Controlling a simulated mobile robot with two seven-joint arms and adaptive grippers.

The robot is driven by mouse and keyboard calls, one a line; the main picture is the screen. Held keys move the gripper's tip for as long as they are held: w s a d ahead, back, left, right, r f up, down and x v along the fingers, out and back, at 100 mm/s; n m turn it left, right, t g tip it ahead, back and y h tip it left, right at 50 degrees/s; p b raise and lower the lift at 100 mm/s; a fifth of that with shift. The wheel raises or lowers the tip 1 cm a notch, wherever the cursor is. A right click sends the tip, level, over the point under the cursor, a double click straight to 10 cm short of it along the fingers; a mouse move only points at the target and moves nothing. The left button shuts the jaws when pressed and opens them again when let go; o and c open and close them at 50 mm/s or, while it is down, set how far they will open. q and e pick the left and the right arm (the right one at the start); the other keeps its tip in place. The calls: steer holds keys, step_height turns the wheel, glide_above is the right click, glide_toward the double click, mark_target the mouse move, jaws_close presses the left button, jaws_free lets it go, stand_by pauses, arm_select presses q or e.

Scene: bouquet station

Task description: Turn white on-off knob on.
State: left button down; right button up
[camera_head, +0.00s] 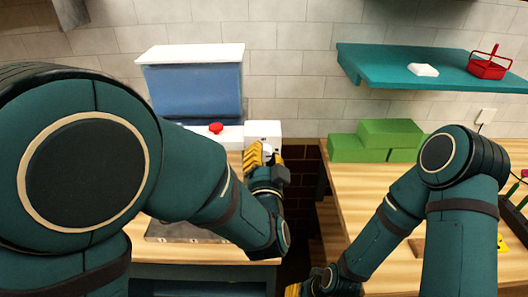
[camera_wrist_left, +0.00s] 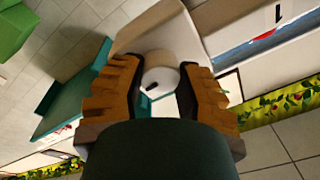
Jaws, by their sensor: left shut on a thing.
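The white knob (camera_wrist_left: 161,79) shows in the left wrist view as a round white cap with a short dark mark, in front of a white box. My left gripper (camera_wrist_left: 159,92) has one orange finger on each side of it and is shut on it. In the head view the knob (camera_head: 267,148) is mostly hidden by my left gripper (camera_head: 259,156), at the front of the white box (camera_head: 263,129). The on-off marking cannot be read. My right gripper (camera_head: 296,289) shows only in part at the bottom edge, and its jaws cannot be made out.
A blue tank with a white lid (camera_head: 195,54) and a red knob (camera_head: 216,128) stand left of the box. Green blocks (camera_head: 358,148) sit on the right wooden counter (camera_head: 345,185). A teal shelf (camera_head: 385,62) holds a red basket (camera_head: 487,68). A dark gap separates the counters.

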arm_select(q)
steer(key=shift+r+m, duration=0.1)
steer(key=shift+m, duration=0.4)
steer(key=c, duration=0.5)
jaws_free()
steer(key=shift+c, duration=0.2)
steer(key=shift+s, duration=0.1)
steer(key=s, duration=0.7)
steer(key=shift+f, duration=0.45)
steer(key=shift+s, duration=0.1)
